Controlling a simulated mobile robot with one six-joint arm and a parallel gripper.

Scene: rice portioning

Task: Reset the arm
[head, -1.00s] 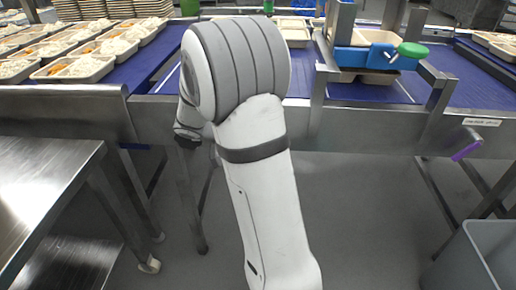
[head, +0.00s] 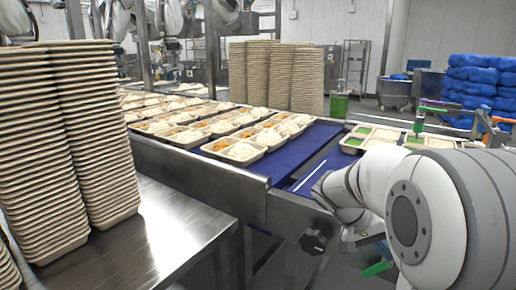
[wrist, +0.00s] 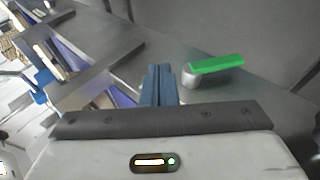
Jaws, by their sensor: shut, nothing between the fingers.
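My gripper (wrist: 160,72) shows in the wrist view as two blue-grey fingers pressed together, with nothing between them. A green-handled knob (wrist: 217,64) on a metal stub is just right of the fingertips in that view; I cannot tell whether they touch. In the head view my white arm fills the lower right and reaches over the conveyor's near edge. My fingers cannot be made out in that view.
Filled food trays (head: 243,150) stand in rows on the blue conveyor belt (head: 300,165). Tall tray stacks (head: 62,140) stand on a steel table (head: 165,225) at left. More stacks (head: 290,80) stand behind. Trays with green contents (head: 385,136) are at right.

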